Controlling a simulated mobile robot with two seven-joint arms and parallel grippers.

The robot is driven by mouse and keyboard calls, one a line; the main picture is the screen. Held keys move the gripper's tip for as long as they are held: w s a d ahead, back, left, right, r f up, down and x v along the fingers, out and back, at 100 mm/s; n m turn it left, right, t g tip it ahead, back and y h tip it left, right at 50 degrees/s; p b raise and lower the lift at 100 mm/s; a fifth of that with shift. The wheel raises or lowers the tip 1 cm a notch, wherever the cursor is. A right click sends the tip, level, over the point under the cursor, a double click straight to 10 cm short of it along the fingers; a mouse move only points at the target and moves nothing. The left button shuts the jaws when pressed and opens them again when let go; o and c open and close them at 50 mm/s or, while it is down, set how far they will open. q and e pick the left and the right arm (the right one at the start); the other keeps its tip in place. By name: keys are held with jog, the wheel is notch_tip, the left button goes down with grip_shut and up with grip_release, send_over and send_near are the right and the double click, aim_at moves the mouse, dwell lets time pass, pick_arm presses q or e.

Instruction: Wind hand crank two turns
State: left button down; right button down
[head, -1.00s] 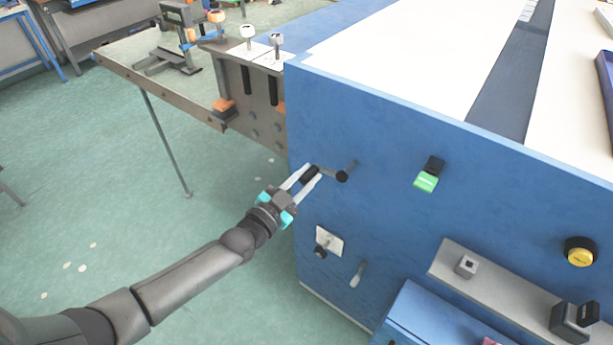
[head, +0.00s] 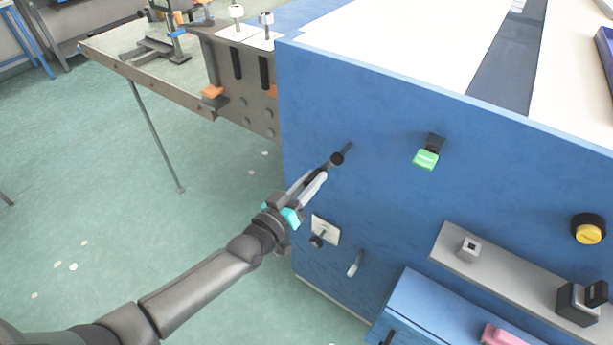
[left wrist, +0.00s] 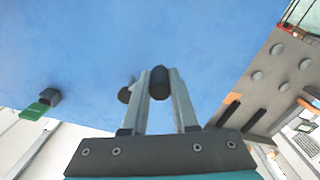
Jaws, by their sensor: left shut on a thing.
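The hand crank (head: 337,159) sticks out of the blue side panel of the machine, with a dark hub on a short shaft. My left gripper (head: 318,178) is shut on the crank's handle, below and left of the hub. In the left wrist view the dark, round handle (left wrist: 159,82) sits between the two pale fingers, and the crank's hub (left wrist: 125,95) shows just left of them. In the head view the fingers hide most of the handle. My right gripper is not in view.
A green switch (head: 426,158) and a yellow button (head: 588,231) sit on the panel to the right. A small plate with a knob (head: 325,231) and a lever (head: 355,263) are below the crank. A grey ledge (head: 510,270) juts out at lower right. Open floor lies left.

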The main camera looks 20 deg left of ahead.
pick_arm(q)
jog(key=s+d+r+n, duration=0.1)
jog(key=d+n, duration=0.2)
jog(key=n, duration=0.5)
jog(key=s+d+r+n+p, duration=0.1)
jog(key=d+r+n, duration=0.1)
jog(key=n, duration=0.6)
jog(key=s+d+r+n, duration=0.1)
jog(key=d+n, duration=0.3)
jog(key=n, duration=0.4)
jog(key=shift+s+d+r, duration=0.25)
jog(key=shift+d+r, duration=0.1)
jog(key=shift+r, duration=0.4)
jog(key=shift+p, duration=0.3)
jog(key=c, duration=0.7)
grip_release()
